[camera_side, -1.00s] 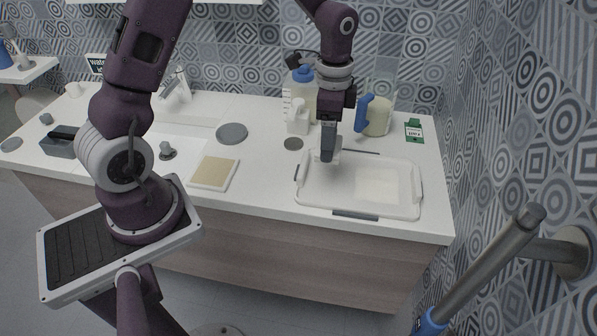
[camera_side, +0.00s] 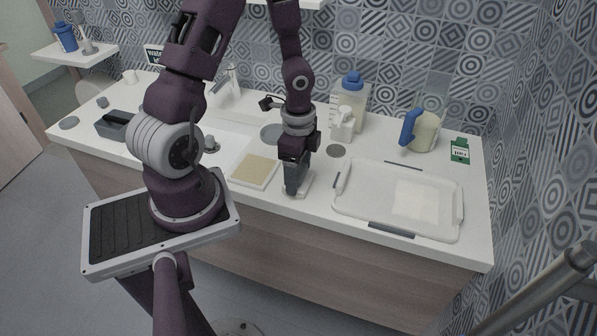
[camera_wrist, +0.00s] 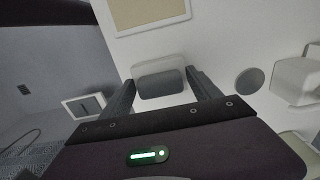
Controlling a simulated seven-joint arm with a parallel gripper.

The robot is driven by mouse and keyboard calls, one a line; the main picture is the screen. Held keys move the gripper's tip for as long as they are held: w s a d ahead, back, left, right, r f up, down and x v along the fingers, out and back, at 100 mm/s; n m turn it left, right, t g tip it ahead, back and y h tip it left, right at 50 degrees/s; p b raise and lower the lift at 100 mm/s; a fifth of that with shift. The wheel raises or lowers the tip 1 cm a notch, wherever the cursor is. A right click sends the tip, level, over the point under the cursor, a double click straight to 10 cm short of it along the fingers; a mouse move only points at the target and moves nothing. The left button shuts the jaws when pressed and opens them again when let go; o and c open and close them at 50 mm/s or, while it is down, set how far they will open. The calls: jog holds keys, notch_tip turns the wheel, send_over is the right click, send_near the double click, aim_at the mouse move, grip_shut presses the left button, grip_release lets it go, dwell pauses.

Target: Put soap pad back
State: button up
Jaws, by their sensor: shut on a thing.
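My gripper (camera_side: 293,188) points down over the front of the white counter, left of the large tray. It is shut on a small grey and white block, which I take to be the soap pad (camera_wrist: 160,80). In the wrist view the block lies between both fingers. In the side view only a pale edge of the soap pad (camera_side: 306,182) shows beside the fingers, close to the counter top. I cannot tell whether it touches the counter. A tan square in a white frame (camera_side: 255,170) lies just left of my gripper.
The clear-white tray (camera_side: 350,208) with a pale square (camera_side: 415,198) in it stands to the right. Behind are a white bottle (camera_side: 342,124), a blue-capped jug (camera_side: 351,98), a blue-handled pitcher (camera_side: 422,134) and a grey disc (camera_side: 336,151). The counter's front edge is near.

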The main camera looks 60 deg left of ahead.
jog(key=shift+f, duration=0.1)
jog(key=shift+f, duration=0.15)
jog(key=o, duration=1.4)
jog(key=shift+o, duration=0.2)
notch_tip(320, 180, up, 12)
jog(key=s+d+r+n+t, duration=0.5)
jog(key=s+d+r+n, duration=0.4)
jog(key=r, duration=0.5)
jog(key=d, duration=0.2)
jog(key=shift+s+d+r+t, duration=0.3)
jog(key=shift+s+d, duration=0.05)
jog(key=shift+d, duration=0.05)
